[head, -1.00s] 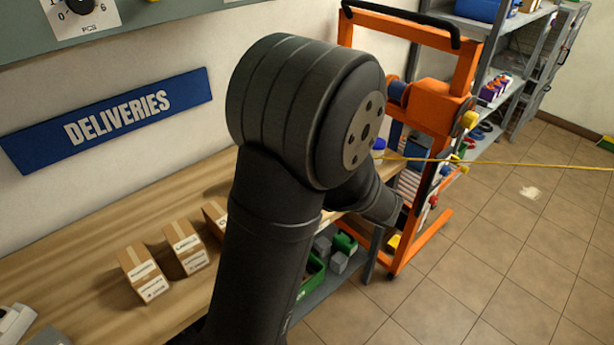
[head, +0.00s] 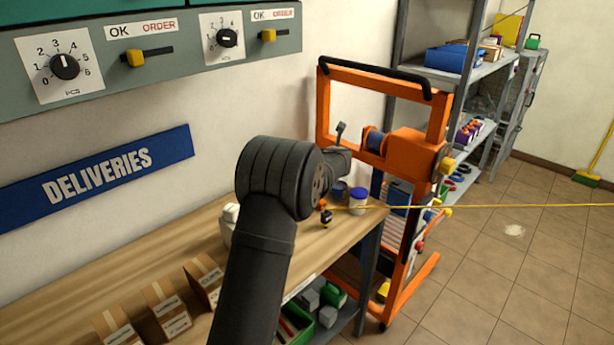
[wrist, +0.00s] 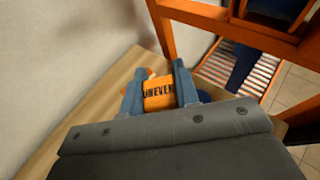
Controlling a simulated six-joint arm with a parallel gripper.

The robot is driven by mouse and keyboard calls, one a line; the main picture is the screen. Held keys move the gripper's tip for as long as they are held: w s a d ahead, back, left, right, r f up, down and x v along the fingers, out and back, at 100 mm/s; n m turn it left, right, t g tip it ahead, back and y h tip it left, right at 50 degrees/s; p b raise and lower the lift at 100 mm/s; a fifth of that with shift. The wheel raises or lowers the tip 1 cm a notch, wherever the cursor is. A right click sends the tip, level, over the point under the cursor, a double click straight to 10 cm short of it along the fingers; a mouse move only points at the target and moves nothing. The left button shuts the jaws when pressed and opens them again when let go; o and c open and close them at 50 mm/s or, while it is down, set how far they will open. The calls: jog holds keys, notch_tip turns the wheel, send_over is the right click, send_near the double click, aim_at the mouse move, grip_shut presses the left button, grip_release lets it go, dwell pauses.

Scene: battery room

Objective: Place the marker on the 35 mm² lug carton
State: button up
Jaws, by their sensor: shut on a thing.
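My gripper (wrist: 159,86) shows in the wrist view, its two blue-grey fingers shut on an orange marker (wrist: 158,97) that reads "UNEVEN". The marker is held above the wooden bench; its lower part is hidden by my gripper's body. In the head view my arm covers part of the bench, and I cannot make out the marker. Three brown cartons stand in a row on the bench at lower left: a right one (head: 203,282), a middle one (head: 166,308) and a left one (head: 116,329). Their labels are too small to read, so I cannot tell which is 35 mm².
An orange trolley (head: 400,152) stands at the bench's far end. A blue-lidded jar (head: 358,202) and a small dark figure (head: 326,215) stand on the bench (head: 205,250) near there. A yellow line (head: 480,207) crosses the view. A control panel (head: 190,58) hangs above.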

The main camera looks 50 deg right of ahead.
jog(key=w+f, duration=0.2)
jog(key=w, duration=0.2)
jog(key=w+f, duration=0.2)
jog(key=w, duration=0.1)
jog(key=w+a+f, duration=0.1)
jog(key=w+f, duration=0.1)
jog(key=w, duration=0.2)
jog(key=shift+w+a+f, duration=0.1)
jog(key=shift+w+f, duration=0.25)
jog(key=shift+f, duration=0.05)
jog(key=shift+w+f, duration=0.1)
jog(key=shift+f, duration=1.95)
jog(key=shift+f, duration=0.1)
jog(key=o, duration=0.9)
jog(key=shift+o, duration=0.2)
